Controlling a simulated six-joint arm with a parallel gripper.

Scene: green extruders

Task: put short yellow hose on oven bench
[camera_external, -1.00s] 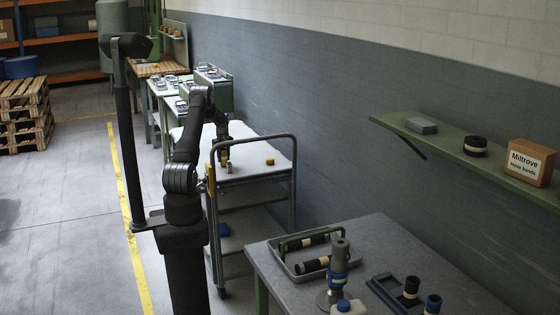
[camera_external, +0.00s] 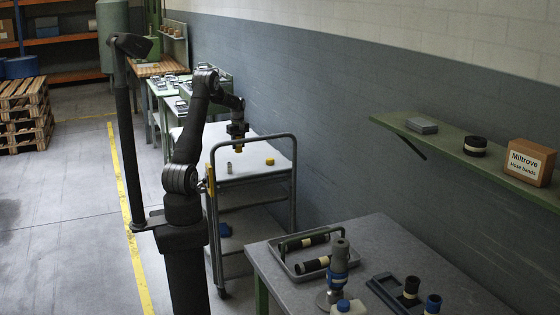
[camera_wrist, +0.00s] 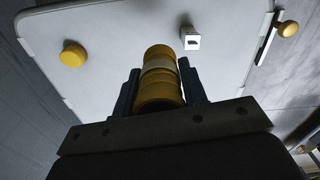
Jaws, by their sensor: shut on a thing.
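My gripper (camera_external: 238,139) is shut on a yellow hose (camera_wrist: 160,82), a short piece with a pale band around it. In the wrist view the hose sits between the two dark fingers. In the external view the hose (camera_external: 240,147) points down and is held above the white top of the trolley (camera_external: 250,171). The oven bench cannot be told for certain among the green benches at the back.
A yellow round piece (camera_external: 270,161) and a small grey piece with a white label (camera_wrist: 190,38) stand on the trolley top. The trolley's tall handle (camera_external: 294,150) rises close to my arm. Green benches (camera_external: 160,92) stand behind the trolley. A grey workbench (camera_external: 380,240) is at front right.

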